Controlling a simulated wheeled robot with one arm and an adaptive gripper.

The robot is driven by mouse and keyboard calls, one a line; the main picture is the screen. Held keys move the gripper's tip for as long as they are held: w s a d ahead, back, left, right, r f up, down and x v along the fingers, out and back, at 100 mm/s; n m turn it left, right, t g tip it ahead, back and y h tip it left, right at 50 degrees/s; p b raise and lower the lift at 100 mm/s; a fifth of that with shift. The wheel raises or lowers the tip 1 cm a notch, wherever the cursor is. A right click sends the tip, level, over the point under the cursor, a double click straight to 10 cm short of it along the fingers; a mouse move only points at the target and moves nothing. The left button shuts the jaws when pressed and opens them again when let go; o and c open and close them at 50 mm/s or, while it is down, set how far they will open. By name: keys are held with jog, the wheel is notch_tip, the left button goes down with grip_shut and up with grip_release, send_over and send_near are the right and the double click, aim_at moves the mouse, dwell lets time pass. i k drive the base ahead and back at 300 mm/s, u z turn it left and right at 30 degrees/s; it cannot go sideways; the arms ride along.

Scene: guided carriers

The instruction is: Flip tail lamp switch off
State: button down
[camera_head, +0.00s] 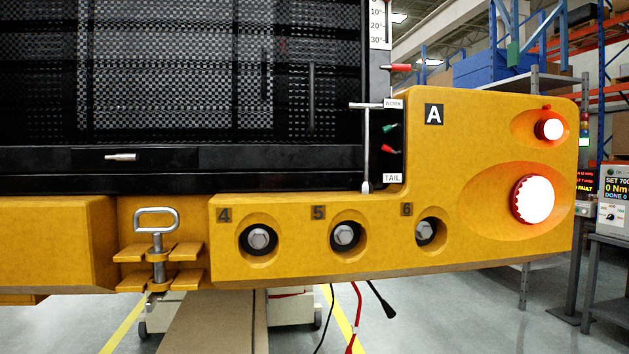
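A narrow black switch panel (397,163) stands at the inner edge of the yellow housing marked A. It has a WORK label (393,104) at its top and a TAIL label (392,178) at its bottom. A green-tipped toggle (389,128) sits below WORK, and a red-tipped toggle (388,149) sits above TAIL. Both tips point left. A large round lamp (532,199) and a smaller one (550,129) on the housing's right glow white with red rims. My gripper is not in view.
A silver vertical bar (366,150) stands just left of the toggles. A red-handled lever (397,67) sticks out above the panel. Recessed bolts numbered 4, 5 and 6 (427,231) line the yellow beam. A silver clamp handle (157,217) rises at lower left. Cables hang below.

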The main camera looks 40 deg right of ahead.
aim_at(388, 148)
jog(key=u, duration=0.7)
jog(key=k, duration=0.1)
jog(key=z, duration=3.25)
